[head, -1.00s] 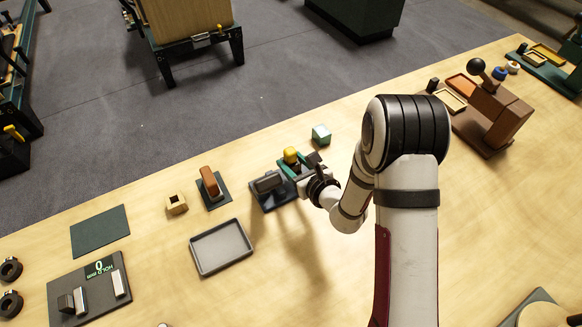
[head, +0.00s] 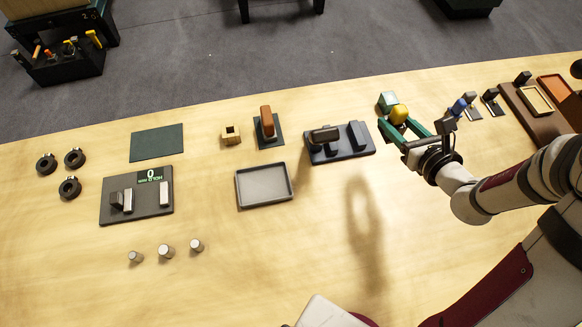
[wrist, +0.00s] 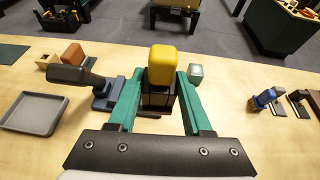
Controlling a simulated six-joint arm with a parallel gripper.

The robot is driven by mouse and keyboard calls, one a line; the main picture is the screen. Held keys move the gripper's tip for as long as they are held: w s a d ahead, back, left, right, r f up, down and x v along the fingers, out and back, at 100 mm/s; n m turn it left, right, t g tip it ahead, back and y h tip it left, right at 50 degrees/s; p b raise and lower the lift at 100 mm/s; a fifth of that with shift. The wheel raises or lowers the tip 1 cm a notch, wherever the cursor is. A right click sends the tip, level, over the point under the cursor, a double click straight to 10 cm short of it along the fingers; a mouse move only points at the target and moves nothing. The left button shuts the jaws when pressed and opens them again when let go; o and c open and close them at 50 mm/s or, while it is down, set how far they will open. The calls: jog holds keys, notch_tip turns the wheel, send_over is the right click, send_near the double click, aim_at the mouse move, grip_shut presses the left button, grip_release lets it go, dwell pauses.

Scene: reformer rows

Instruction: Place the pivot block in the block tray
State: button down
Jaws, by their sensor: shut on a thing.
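My gripper (head: 405,129) has green fingers and is shut on a block with a rounded yellow top (head: 399,114) and a dark lower body. I take this for the pivot block; it also shows upright between the fingers in the wrist view (wrist: 162,66). The fingers hide part of its dark body. It appears raised above the table, right of the dark two-post fixture. A shallow, empty grey tray (head: 238,191), which I take for the block tray, lies left of the gripper, nearer the table's front. It shows at the left in the wrist view (wrist: 10,122).
The dark fixture (head: 350,152) stands between gripper and tray. A teal cube (head: 387,100) is just behind the held block. A brown block on a dark plate (head: 267,122) and a wooden holed block (head: 231,139) stand behind the tray. Bare table lies in front of the tray.

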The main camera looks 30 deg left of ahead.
jog(key=s+a+r+n+g+y, duration=0.3)
jog(key=s+a+n+g, duration=0.3)
jog(key=s+a, duration=0.75)
jog(key=s+a+f+n+g, duration=0.2)
jog(key=s+a+f+g, duration=0.1)
jog(key=s+a+f, duration=0.35)
notch_tip(320, 180, down, 9)
jog(key=shift+f, duration=0.2)
jog(key=shift+f, duration=0.1)
jog(key=shift+c, duration=1.7)
grip_release()
